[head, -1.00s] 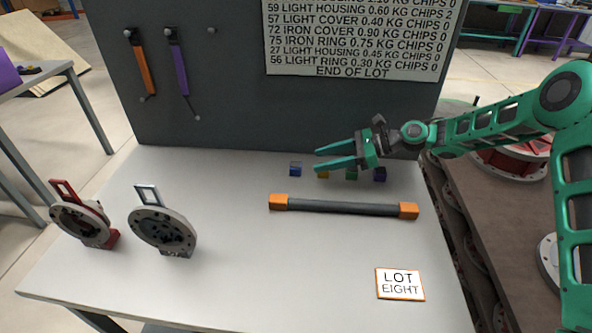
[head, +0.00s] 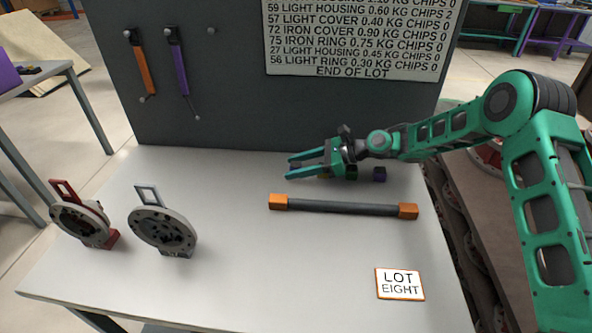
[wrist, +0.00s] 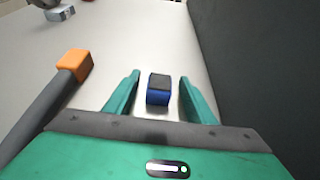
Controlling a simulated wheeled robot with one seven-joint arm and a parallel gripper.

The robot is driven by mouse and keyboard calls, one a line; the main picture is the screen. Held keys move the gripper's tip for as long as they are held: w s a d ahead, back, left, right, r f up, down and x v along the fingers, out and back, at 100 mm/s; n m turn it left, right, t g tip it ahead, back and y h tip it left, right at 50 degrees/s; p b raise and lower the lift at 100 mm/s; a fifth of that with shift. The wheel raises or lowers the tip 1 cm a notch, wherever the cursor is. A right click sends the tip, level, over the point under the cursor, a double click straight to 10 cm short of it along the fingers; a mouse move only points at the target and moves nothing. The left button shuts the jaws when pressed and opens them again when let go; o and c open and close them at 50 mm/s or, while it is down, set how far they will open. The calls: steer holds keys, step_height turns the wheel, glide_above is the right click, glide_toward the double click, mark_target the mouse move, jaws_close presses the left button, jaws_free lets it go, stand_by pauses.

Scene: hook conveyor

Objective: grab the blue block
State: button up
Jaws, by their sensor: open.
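The blue block (wrist: 158,97) is small, with a dark top and blue side, and sits on the table between my two fingers in the wrist view. A gap shows on each side of it. In the head view I cannot make it out; my fingers cover its spot. My gripper (head: 289,168) is open, low over the back of the table, with its fingers pointing left. It also shows in the wrist view (wrist: 160,76), with both teal fingers apart.
A dark green block (head: 351,173) and a purple block (head: 379,174) stand at the gripper's base; a yellow one is mostly hidden. A grey bar with orange ends (head: 345,207) lies in front. A dark panel (head: 230,90) rises behind.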

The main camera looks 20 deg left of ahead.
steer(key=c, duration=1.2)
steer(key=shift+o, duration=0.2)
steer(key=shift+r, duration=0.1)
